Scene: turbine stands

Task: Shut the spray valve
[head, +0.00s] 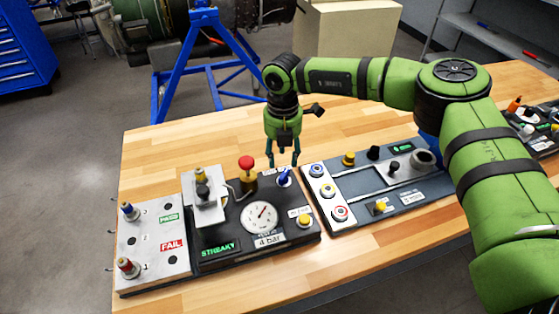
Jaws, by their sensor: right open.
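A dark test panel (228,248) lies on the wooden bench and carries a round gauge (259,217), a "4 bar" label and a green "STREAKY" display (217,248). A small blue lever (284,178) stands at its back right corner. A red knob (246,162) on a brass body stands to the left of it. No readable label shows which one is the spray valve. My right gripper (282,161) points down with its fingers apart and empty, just above and behind the blue lever. Contact with the lever cannot be told. My left gripper is out of view.
A pale plate (153,267) with PASS and FAIL tags and two plungers sits at the left. A yellow button (304,221) is near the panel's right edge. A second panel (410,206) with several buttons stands to the right. The bench behind the panels is clear.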

